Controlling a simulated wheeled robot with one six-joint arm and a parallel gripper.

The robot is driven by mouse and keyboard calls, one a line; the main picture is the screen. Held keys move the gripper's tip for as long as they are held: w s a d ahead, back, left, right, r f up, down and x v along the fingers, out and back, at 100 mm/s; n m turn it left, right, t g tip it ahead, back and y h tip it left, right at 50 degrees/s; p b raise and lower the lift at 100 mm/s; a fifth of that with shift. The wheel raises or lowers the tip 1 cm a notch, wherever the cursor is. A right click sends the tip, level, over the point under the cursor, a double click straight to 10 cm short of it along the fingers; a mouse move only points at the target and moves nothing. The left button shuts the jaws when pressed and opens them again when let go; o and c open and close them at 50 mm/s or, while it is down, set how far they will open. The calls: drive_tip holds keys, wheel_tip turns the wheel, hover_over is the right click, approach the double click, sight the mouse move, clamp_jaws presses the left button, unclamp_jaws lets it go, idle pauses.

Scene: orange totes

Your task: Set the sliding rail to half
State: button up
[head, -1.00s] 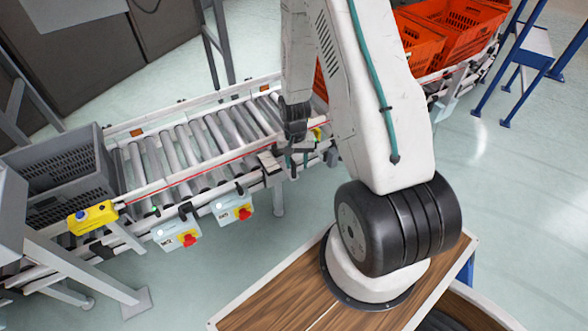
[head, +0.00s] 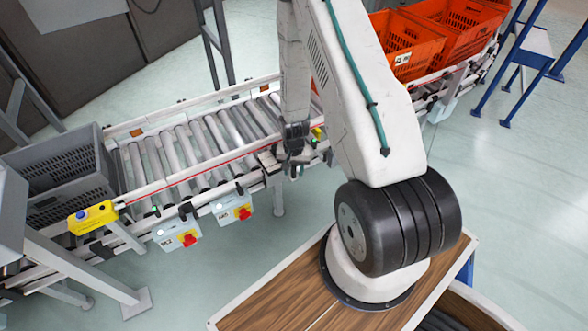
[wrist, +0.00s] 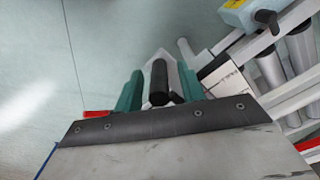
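The near side of the roller conveyor carries a long pale rail with a red line (head: 200,178); I cannot tell for certain which part of it slides. In the head view my gripper (head: 296,166) is low at the conveyor's near edge, beside a pale block on that rail; its fingers are small and partly hidden there. In the wrist view my gripper (wrist: 160,92) has its two teal fingers apart, with a black cylindrical handle (wrist: 159,80) showing between them. Gaps seem to remain on both sides of the handle. A pale plate with dark marks (wrist: 228,74) lies just right of the fingers.
A grey crate (head: 100,155) stands at the conveyor's left end and orange totes (head: 405,62) at its right. Two switch boxes (head: 168,232) (head: 228,205) and a yellow box (head: 92,217) hang on the near side.

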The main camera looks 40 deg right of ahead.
drive_tip(key=shift+c, duration=0.3)
clamp_jaws()
drive_tip(key=shift+w+d, duration=0.2)
drive_tip(key=shift+w, duration=0.95)
drive_tip(key=shift+w+d, duration=0.2)
drive_tip(key=shift+w, duration=0.9)
drive_tip(key=shift+o, duration=0.3)
unclamp_jaws()
wheel_tip(320, 180, up, 8)
drive_tip(key=shift+f, duration=0.1)
